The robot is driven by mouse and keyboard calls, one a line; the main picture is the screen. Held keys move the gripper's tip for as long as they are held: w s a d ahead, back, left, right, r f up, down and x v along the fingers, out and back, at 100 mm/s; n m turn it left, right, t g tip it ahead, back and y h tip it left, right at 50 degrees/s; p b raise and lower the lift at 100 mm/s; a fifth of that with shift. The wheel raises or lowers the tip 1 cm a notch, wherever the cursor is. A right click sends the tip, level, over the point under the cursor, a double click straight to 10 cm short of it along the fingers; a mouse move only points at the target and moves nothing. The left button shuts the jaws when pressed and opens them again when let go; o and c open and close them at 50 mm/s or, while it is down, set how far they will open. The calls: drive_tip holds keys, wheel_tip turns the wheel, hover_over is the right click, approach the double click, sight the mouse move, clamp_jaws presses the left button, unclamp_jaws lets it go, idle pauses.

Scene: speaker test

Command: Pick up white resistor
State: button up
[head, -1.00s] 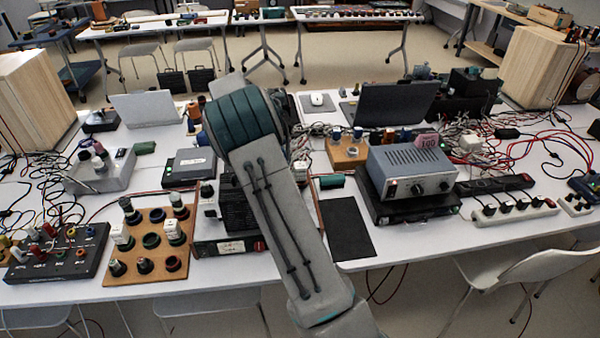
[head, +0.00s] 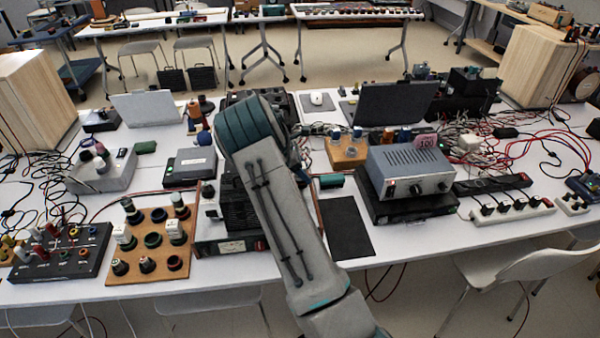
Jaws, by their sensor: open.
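Two small white blocks stand on a brown pegboard at the front left, one on its left side (head: 122,234) and one at its right (head: 175,229). Either could be the white resistor; I cannot tell which from their size here. Another white block (head: 470,142) lies among cables at the right. My arm rises from the bottom centre, and its large elbow covers the middle of the table. My gripper is hidden behind the arm, and nothing is seen held.
The brown pegboard (head: 151,270) also holds several dark round parts. A black terminal box (head: 62,262) stands left of it. A grey power supply (head: 410,172) and a white power strip (head: 512,212) stand at the right. A black mat (head: 345,230) lies bare near the front edge.

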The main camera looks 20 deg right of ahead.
drive_tip(key=c, duration=1.1)
drive_tip(key=shift+r, duration=0.1)
